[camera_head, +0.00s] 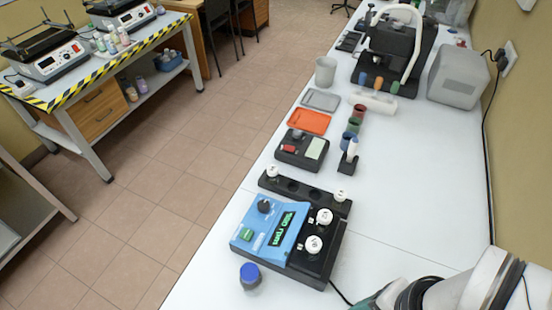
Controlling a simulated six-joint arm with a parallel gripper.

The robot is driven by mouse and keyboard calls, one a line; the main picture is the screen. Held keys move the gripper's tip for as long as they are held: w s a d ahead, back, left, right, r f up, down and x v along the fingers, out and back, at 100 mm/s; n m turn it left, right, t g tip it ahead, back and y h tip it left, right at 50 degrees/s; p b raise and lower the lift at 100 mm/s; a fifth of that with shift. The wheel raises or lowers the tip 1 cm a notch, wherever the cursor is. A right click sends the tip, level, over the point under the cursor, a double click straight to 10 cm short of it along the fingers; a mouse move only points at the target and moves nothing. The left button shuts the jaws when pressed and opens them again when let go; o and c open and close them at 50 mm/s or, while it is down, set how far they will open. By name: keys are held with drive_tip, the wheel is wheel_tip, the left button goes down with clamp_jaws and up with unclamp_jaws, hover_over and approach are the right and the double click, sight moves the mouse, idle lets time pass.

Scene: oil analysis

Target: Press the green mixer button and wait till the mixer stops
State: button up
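The mixer (256,243) is a device with a blue front panel and a black right part, standing on the white table near its left edge. A small green button (246,235) sits on the left of the panel, with no finger on it. A green lit display (282,228) shows text too small to read. A black knob (264,206) is above the button. Two white round caps (324,216) (313,244) stand in the black part. Part of my arm shows at the bottom right, apart from the mixer; my gripper's fingertips are out of view.
A blue-capped bottle (250,276) stands just in front of the mixer. Behind it is a black rack (303,190) with white-capped vials. Farther back are a small black device (290,154), an orange tray (309,122) and a grey cup (325,71). The table right of the mixer is clear.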

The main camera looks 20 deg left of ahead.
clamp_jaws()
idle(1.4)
